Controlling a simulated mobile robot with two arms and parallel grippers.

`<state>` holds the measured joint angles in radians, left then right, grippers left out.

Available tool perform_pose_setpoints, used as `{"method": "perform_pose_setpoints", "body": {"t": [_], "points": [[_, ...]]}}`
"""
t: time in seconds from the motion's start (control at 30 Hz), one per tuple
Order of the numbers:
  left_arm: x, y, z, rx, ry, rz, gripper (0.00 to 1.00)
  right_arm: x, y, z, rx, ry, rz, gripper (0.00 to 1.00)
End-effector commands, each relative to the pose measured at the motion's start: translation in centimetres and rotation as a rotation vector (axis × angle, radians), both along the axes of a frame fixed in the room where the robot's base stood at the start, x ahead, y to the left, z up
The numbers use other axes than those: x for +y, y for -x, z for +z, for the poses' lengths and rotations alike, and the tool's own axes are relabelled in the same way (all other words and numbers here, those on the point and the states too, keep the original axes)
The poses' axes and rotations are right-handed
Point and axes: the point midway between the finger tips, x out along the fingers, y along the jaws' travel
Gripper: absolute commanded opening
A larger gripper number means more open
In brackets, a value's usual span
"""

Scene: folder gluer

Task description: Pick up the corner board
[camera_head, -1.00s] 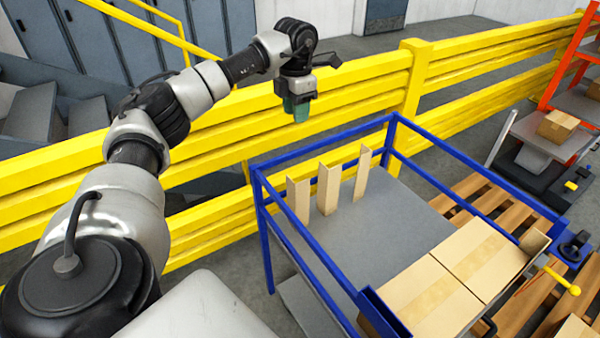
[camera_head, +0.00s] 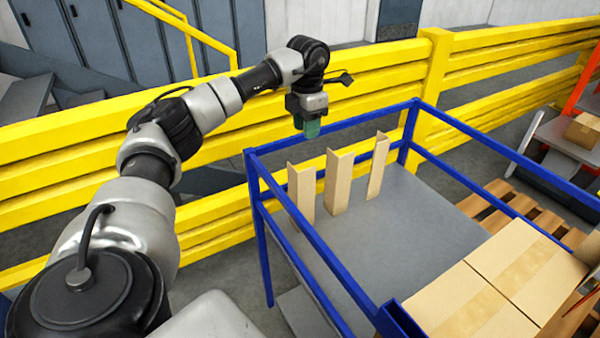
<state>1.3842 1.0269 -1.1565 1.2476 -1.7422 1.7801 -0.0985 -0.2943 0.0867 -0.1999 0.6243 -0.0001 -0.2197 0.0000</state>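Three upright tan corner boards stand in a row at the back of the grey cart deck: a left one (camera_head: 302,190), a middle one (camera_head: 338,182) and a right one (camera_head: 378,167). My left gripper (camera_head: 312,130) points down above and behind the left and middle boards, near the cart's back rail. It appears apart from the boards. Its green-tinted fingers are small and dark, so I cannot tell whether they are open or shut. My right gripper is not in view.
The blue-framed cart (camera_head: 330,282) has rails around its deck. Cardboard boxes (camera_head: 528,262) sit at the right front. A yellow barrier (camera_head: 215,215) runs behind the cart. A wooden pallet (camera_head: 500,222) lies to the right. The middle of the deck is clear.

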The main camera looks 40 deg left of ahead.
Motion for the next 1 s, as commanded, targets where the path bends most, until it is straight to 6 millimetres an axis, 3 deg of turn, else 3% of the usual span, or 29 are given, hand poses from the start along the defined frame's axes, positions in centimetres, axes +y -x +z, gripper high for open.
{"method": "perform_pose_setpoints", "body": {"t": [0.03,0.23,0.37,0.57,0.87,1.0], "points": [[0.0,0.0,-2.7,-0.001,0.000,0.000,0.35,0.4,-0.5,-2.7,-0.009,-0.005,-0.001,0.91],[0.0,0.0,-5.2,-0.001,0.000,0.000,0.35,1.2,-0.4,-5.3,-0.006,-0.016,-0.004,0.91],[0.0,0.0,-6.0,0.001,0.000,0.000,0.35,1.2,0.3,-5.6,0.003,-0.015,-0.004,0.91],[0.0,0.1,-8.9,0.004,0.000,0.001,0.35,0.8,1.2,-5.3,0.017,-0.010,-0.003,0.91],[0.0,0.1,-11.6,0.002,-0.001,0.000,0.35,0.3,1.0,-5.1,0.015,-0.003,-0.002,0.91],[0.0,0.1,-13.8,0.004,0.000,0.000,0.35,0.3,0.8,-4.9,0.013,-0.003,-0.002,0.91]]}}
